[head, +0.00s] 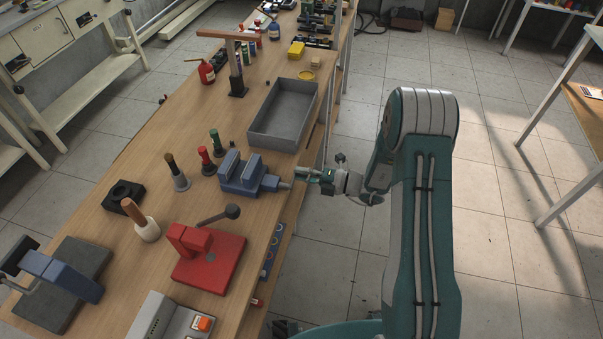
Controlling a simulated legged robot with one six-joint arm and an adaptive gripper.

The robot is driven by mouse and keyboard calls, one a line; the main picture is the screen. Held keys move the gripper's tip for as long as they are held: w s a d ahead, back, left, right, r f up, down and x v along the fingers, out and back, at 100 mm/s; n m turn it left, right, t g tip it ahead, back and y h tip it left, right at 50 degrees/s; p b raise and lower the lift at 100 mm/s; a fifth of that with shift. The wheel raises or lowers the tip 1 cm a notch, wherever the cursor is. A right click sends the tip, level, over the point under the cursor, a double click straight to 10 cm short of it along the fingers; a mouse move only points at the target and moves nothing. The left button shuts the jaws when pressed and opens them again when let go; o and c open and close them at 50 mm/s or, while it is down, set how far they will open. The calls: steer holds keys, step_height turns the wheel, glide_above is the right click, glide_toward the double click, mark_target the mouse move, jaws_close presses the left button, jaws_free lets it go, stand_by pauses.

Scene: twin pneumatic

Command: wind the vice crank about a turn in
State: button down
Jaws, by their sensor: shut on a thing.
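The blue vice (243,174) stands near the right edge of the wooden bench, its screw end pointing right toward my arm. My gripper (301,177) is at that screw end, just past the bench edge, and is shut on the vice crank. The crank is small here and mostly hidden by the fingers, so I cannot tell its angle. A narrow gap shows between the vice jaws.
A grey open tray (284,114) lies behind the vice. Green, red and brown-topped tools (206,160) stand to its left. A red press with a lever (209,257) sits in front. The floor right of the bench (330,237) is clear around my arm.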

stand_by(0.3)
steer(key=c, duration=0.6)
jaws_free()
steer(key=shift+d, duration=0.1)
steer(key=v, duration=1.2)
steer(key=shift+w, duration=0.1)
